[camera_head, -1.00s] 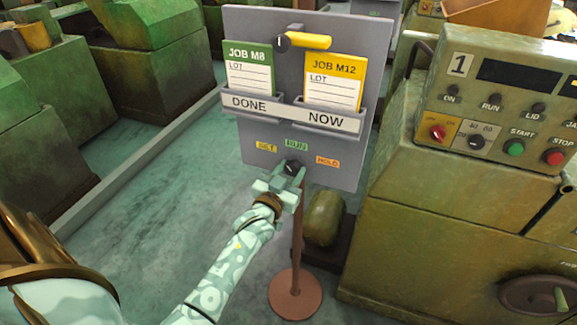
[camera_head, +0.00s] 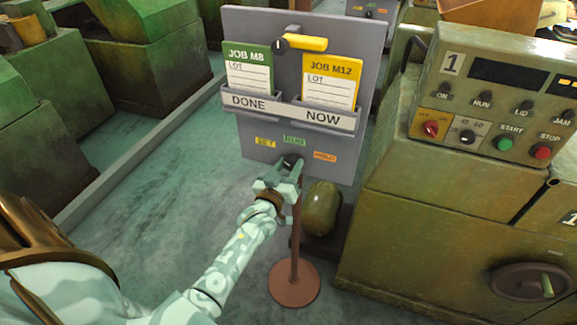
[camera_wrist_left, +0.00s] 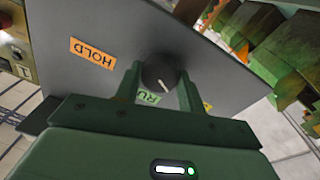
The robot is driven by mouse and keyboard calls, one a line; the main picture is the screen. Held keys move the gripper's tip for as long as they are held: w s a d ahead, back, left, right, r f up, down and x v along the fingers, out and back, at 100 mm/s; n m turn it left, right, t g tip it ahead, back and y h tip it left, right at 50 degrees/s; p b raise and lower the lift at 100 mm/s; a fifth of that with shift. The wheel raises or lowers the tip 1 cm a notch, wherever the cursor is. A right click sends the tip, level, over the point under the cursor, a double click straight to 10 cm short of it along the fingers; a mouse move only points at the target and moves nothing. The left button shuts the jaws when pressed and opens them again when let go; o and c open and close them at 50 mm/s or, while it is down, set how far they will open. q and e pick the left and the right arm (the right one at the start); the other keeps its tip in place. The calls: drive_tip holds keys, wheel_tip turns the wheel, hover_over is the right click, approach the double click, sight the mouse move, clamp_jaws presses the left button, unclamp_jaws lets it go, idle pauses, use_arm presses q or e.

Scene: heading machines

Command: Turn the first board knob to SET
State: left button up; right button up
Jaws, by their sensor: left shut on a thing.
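The board knob (camera_head: 291,161) is a small dark dial low on the grey board (camera_head: 210,60), below the SET (camera_head: 265,142), RUN (camera_head: 294,140) and HOLD (camera_head: 325,156) labels. My left gripper (camera_head: 290,170) is at the knob, its fingers shut on it from both sides. In the left wrist view the knob (camera_wrist_left: 160,72) sits between the two finger tips, with a pale mark on its face. There the HOLD label (camera_wrist_left: 92,53) is at the left and RUN (camera_wrist_left: 147,98) is partly hidden behind the fingers. My right gripper does not show.
The board carries a green JOB M8 card (camera_head: 248,70) and a yellow JOB M12 card (camera_head: 331,80), with a yellow-handled lever (camera_head: 306,44) above. It stands on a round-based post (camera_head: 294,283). Machine 1 (camera_head: 440,200) stands close at the right. Open floor lies left.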

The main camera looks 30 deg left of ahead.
use_arm(q)
drive_tip(key=shift+f, duration=0.1)
drive_tip(key=o, duration=1)
drive_tip(key=shift+c, duration=0.2)
drive_tip(key=p+v, duration=0.2)
drive_tip(key=v, duration=1.4)
drive_tip(key=shift+s, duration=0.15)
drive_tip(key=shift+f, duration=0.1)
